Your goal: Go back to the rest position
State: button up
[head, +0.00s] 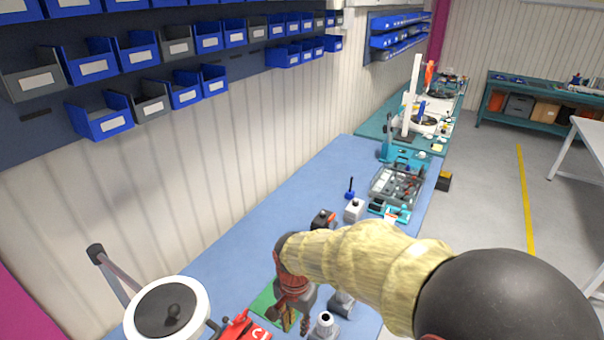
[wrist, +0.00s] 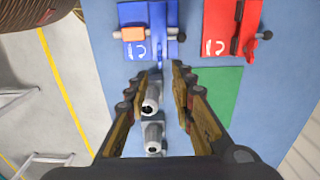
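My gripper (wrist: 160,70) points down over the blue workbench (head: 235,235), its two brown fingers spread apart in the wrist view. Two grey fittings with dark round openings (wrist: 151,105) show in the gap between the fingers, seemingly below them on the bench; neither finger clearly touches one. In the head view my gripper (head: 292,318) hangs at the bottom centre, beside a green mat (head: 262,302) and left of the grey fittings (head: 325,322). My arm covers part of the bench there.
A blue fixture with an orange block (wrist: 133,34) and a red fixture (wrist: 217,30) lie close by. A round white-rimmed lamp (head: 203,300) stands at left. Blue bins (head: 98,120) line the wall. A grey organiser tray (head: 397,186) is farther along. Floor at right is open.

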jog(key=s+d+r+n+t+b, duration=0.2)
jog(key=s+d+r+n+b, duration=0.1)
jog(key=s+d, duration=0.4)
jog(key=s+d+r+n+t+b, duration=0.3)
jog(key=s+d+r+b, duration=0.3)
jog(key=d, duration=0.8)
jog(key=shift+s+d+r+t+b, duration=0.2)
jog(key=shift+s+t+b, duration=0.1)
jog(key=shift+s+b, duration=0.75)
jog(key=shift+w, duration=0.1)
